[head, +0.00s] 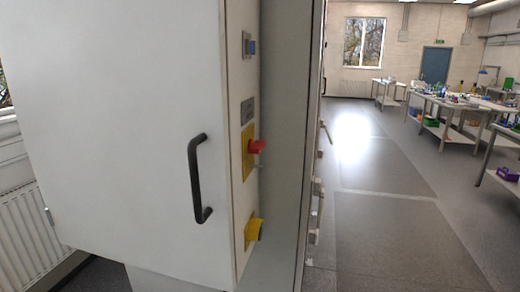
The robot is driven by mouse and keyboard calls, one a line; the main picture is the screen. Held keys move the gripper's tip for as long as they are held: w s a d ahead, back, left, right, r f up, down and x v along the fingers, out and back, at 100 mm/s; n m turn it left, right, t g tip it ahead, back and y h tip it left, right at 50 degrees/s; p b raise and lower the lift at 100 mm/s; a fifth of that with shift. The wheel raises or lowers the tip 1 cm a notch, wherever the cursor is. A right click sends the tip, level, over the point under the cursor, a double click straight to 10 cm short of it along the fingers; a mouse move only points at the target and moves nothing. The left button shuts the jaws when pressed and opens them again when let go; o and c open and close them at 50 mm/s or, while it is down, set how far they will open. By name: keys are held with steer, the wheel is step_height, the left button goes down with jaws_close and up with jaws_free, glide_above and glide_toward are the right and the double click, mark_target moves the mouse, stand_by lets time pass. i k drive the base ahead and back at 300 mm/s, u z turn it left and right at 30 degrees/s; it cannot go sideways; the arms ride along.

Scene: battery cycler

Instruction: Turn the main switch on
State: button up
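My gripper does not show in the view.
The cabinet's white door (120,120) with a black handle (199,180) fills the left. A radiator (30,225) stands at far left. To the right is open grey floor (385,235), with workbenches (450,108) along the right side and a blue door (435,64) behind.

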mark_target(255, 148)
steer(key=z, duration=0.35)
steer(key=i, duration=0.9)
steer(key=z, duration=0.6)
